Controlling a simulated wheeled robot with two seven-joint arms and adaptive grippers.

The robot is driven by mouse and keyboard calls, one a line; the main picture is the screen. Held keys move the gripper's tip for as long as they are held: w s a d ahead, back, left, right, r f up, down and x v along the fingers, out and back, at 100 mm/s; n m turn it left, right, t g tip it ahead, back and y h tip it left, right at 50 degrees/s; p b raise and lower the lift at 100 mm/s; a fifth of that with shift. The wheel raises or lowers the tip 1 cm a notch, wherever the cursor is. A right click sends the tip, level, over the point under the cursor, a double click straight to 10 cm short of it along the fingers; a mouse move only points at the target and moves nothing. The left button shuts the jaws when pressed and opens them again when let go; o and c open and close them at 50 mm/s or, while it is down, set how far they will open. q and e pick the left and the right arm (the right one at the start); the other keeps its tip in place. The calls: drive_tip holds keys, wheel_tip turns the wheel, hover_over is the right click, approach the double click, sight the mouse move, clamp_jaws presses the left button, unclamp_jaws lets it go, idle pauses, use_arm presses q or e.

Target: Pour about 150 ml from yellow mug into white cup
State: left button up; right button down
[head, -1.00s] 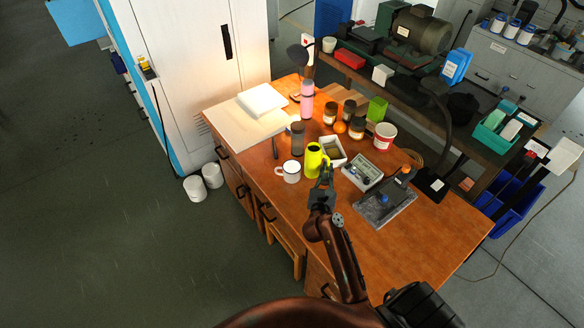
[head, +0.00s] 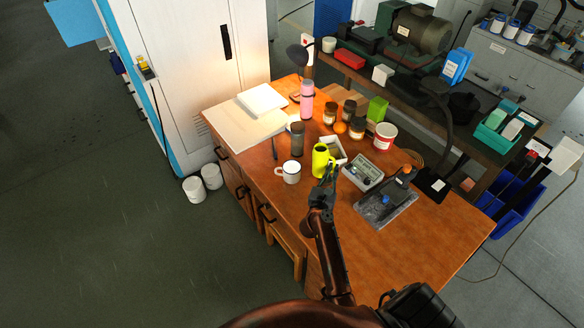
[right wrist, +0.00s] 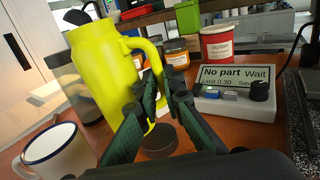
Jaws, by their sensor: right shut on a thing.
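The yellow mug (head: 320,159) is tall, with a handle on its right side in the right wrist view (right wrist: 100,65). My right gripper (head: 329,172) is shut on the mug's handle; its fingers (right wrist: 165,90) close around it in the wrist view. The mug looks roughly upright with a slight lean in the wrist view; whether its base is clear of the table I cannot tell. The white cup (head: 291,172), dark-rimmed, stands upright on the table left of the mug, apart from it. It also shows at lower left in the wrist view (right wrist: 60,158). My left gripper is not in view.
A dark tumbler (head: 298,138), an open white box (head: 339,146) and a grey meter (head: 363,172) stand close around the mug. A dark round disc (right wrist: 158,141) lies below my fingers. The wooden table (head: 430,245) is clear at the front right.

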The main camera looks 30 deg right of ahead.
sight(322, 160)
drive_tip(key=r+n, duration=0.1)
drive_tip(key=n, duration=0.1)
drive_tip(key=w+a+r+n+t+b, duration=0.1)
drive_tip(key=n, duration=0.1)
drive_tip(key=a+r+n+h+b, duration=0.1)
drive_tip(key=n, duration=0.1)
drive_tip(key=shift+w+t, duration=0.2)
drive_tip(key=shift+t, duration=0.1)
drive_tip(key=shift+w+a+r+n+b, duration=0.15)
drive_tip(key=shift+a+n+b, duration=0.2)
drive_tip(key=shift+n, duration=0.45)
drive_tip(key=shift+w+a+n+t+y+b, duration=0.15)
drive_tip(key=shift+n+t+b, duration=0.35)
drive_tip(key=shift+n, duration=0.7)
drive_tip(key=shift+d+n+t+y+b, duration=0.2)
drive_tip(key=shift+n+t, duration=0.5)
drive_tip(key=shift+n, duration=0.5)
use_arm(q)
drive_tip(key=f, duration=0.2)
drive_tip(key=s+f, duration=0.1)
drive_tip(key=f, duration=0.1)
drive_tip(key=shift+s+f, duration=0.2)
drive_tip(key=shift+f, duration=0.1)
use_arm(e)
drive_tip(key=shift+a, duration=0.2)
